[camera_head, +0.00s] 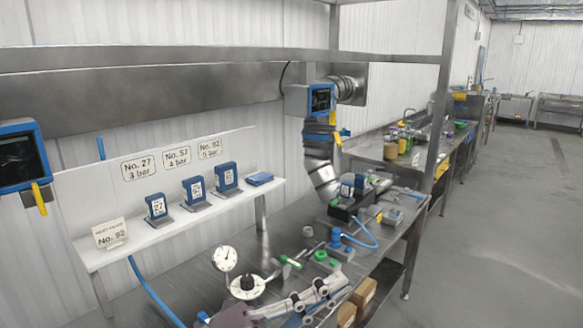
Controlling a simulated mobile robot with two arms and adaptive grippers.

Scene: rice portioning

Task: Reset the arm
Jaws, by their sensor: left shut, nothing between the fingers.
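My left gripper (338,284) reaches in at the bottom of the head view, over the front part of the steel workbench (205,277). Its grey linkage points to the right, and its fingers are shut with nothing between them. A purple part of my arm shows behind it at the bottom edge. My right gripper is not in view.
A round dial gauge (225,259) and a white disc-shaped part (247,286) stand close behind my left gripper. Green and blue fittings (321,255) lie farther right. Cardboard boxes (363,292) sit below the bench. A white shelf (165,229) holds several blue devices. The floor at right is clear.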

